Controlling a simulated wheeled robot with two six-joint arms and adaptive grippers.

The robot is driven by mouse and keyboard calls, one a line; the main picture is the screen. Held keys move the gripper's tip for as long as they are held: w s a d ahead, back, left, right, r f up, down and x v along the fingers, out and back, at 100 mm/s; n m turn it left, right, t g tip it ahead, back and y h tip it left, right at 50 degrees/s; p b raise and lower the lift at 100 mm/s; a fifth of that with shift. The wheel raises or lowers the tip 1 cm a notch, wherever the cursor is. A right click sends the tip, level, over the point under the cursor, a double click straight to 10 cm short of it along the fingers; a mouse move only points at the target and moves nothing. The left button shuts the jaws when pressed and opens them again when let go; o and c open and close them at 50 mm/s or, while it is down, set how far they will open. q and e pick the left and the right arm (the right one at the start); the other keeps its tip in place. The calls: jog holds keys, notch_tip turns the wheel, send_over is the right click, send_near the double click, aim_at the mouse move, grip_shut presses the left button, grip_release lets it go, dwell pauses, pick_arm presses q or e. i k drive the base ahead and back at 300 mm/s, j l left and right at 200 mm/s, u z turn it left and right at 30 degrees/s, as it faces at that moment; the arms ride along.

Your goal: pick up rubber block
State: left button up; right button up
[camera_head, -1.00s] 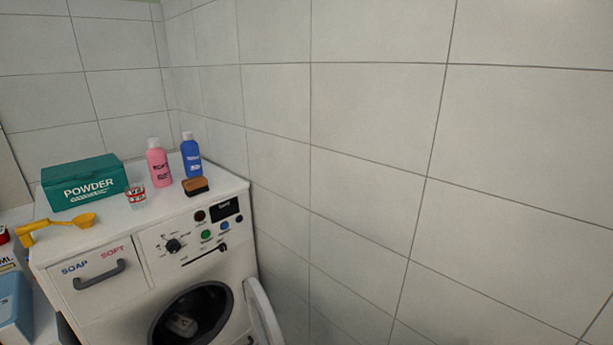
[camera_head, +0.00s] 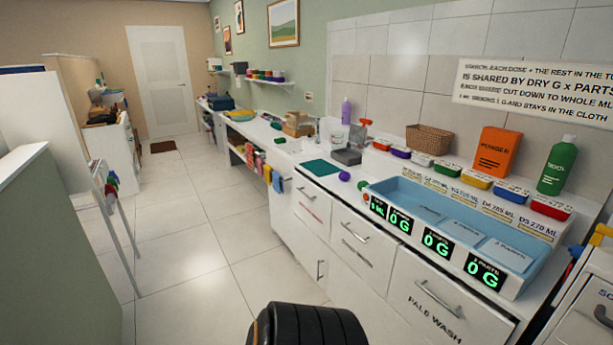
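I cannot pick out a rubber block for sure in the head view; the small things on the far counter are too small to tell. A grey block-like thing (camera_head: 346,157) stands on the counter near a spray bottle with a red top (camera_head: 364,128), but I cannot tell its material. Neither gripper shows. A dark ribbed shape at the bottom edge, perhaps part of my own arm, hides some floor.
A long white counter (camera_head: 312,181) runs along the right wall, with a blue tray (camera_head: 407,192), an orange powder box (camera_head: 497,152) and a green bottle (camera_head: 557,166). A drying rack (camera_head: 113,214) stands left. Tiled floor (camera_head: 190,235) between them is clear.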

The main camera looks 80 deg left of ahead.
aim_at(344, 175)
jog(key=u, duration=2.45)
jog(key=i+z, duration=0.2)
jog(key=z, duration=0.15)
jog(key=i+j+z, duration=0.15)
jog(key=z, duration=0.25)
jog(key=i+j+z, duration=0.15)
jog(key=z, duration=0.2)
jog(key=j, duration=0.1)
